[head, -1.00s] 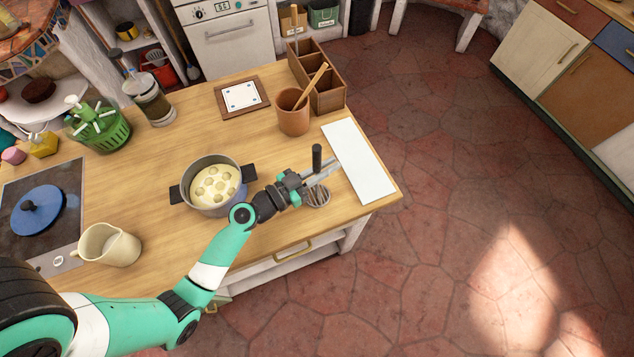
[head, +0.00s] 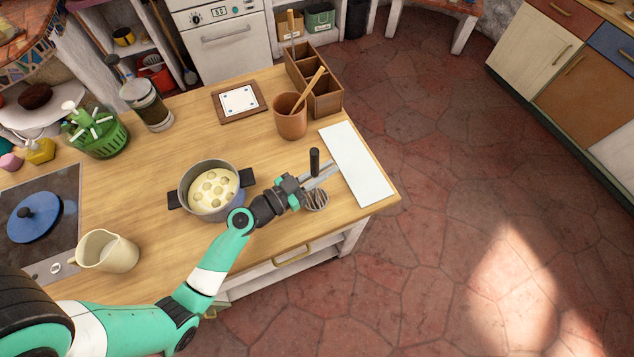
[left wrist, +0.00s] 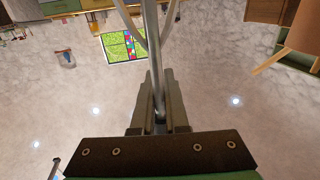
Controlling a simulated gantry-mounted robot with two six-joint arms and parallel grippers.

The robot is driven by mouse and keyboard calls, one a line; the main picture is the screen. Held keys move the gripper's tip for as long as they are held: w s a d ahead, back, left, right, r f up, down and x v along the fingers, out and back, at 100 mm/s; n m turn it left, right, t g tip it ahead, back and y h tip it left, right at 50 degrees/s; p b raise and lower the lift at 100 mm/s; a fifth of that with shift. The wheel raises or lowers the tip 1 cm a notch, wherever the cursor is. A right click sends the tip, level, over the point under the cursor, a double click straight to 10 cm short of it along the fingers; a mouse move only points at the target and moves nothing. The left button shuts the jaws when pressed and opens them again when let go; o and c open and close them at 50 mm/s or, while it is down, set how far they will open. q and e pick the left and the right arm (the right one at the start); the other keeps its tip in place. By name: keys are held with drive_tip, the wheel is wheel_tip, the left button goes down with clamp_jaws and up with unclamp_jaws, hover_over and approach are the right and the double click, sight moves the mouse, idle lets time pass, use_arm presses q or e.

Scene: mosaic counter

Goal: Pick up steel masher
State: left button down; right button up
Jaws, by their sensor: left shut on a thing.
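The steel masher has a black upright handle (head: 314,161) and a coiled wire head (head: 316,199), at the right part of the wooden counter. My left gripper (head: 318,178) comes in from the left and is shut on the masher's shaft between handle and head. In the left wrist view the steel shaft (left wrist: 151,45) runs down between the two fingers (left wrist: 158,110). The masher stands upright; I cannot tell whether its head touches the counter. My right gripper is not in view.
A pot of potatoes (head: 212,205) stands left of the gripper. A white board (head: 357,165) lies to the right. A brown utensil cup (head: 290,122) and a wooden divided box (head: 325,100) stand behind. A cream jug (head: 106,254) is at front left.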

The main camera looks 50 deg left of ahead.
sight(312, 161)
use_arm(q)
drive_tip(key=shift+r, duration=0.1)
drive_tip(key=s+r+p, duration=0.1)
drive_tip(key=r, duration=0.1)
drive_tip(key=s+r+p, duration=0.1)
drive_tip(key=r+p, duration=0.1)
drive_tip(key=r, duration=0.1)
drive_tip(key=s+r+p, duration=0.1)
drive_tip(key=s+r, duration=0.1)
drive_tip(key=r, duration=0.1)
drive_tip(key=shift+d+r, duration=0.1)
drive_tip(key=shift+r, duration=0.15)
drive_tip(key=s+r, duration=0.4)
drive_tip(key=s, duration=0.6)
drive_tip(key=shift+d+r, duration=0.2)
drive_tip(key=shift+d, duration=0.2)
